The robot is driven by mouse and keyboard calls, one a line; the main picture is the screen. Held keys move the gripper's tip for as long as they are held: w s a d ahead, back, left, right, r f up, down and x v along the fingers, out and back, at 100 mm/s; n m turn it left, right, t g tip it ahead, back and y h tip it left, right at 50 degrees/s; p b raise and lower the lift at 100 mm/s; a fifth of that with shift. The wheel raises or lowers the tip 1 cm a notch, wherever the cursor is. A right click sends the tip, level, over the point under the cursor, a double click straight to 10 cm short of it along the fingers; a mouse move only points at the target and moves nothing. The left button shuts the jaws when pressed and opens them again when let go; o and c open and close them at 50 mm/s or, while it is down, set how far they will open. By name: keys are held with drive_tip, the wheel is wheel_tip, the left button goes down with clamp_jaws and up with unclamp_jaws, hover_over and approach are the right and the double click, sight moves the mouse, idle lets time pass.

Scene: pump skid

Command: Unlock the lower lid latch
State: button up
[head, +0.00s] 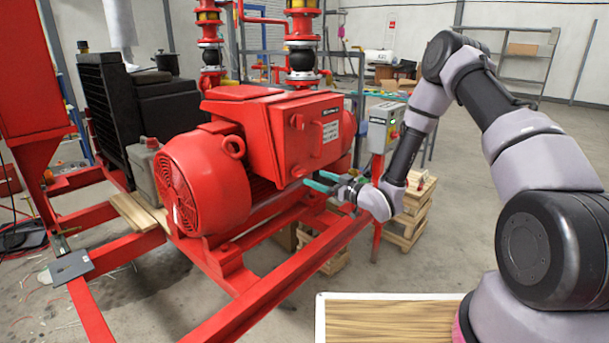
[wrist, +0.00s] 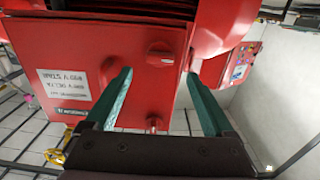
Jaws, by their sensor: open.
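The red terminal box (head: 275,135) sits on the red motor, its lid facing my arm. The lower lid latch (head: 298,171) is a round red knob near the lid's lower left corner. In the wrist view, which is upside down, this latch (wrist: 160,53) shows just beyond and between the fingertips. The upper latch (head: 297,121) also shows in the wrist view (wrist: 154,123), lower in the picture. My gripper (head: 315,179) is open and empty, its green fingers (wrist: 158,73) pointing at the lid. They appear apart from the latch.
A red lid handle (head: 320,139) and a white label (head: 331,131) are right of the latches. A grey control box (head: 383,128) stands on a post behind my wrist. Red skid beams (head: 285,290) run below. Wooden pallets (head: 408,217) stand beyond on open floor.

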sight(303, 173)
drive_tip(key=x, duration=0.6)
drive_tip(key=shift+w+a, duration=0.1)
drive_tip(key=shift+c, duration=0.3)
drive_tip(key=c, duration=1.3)
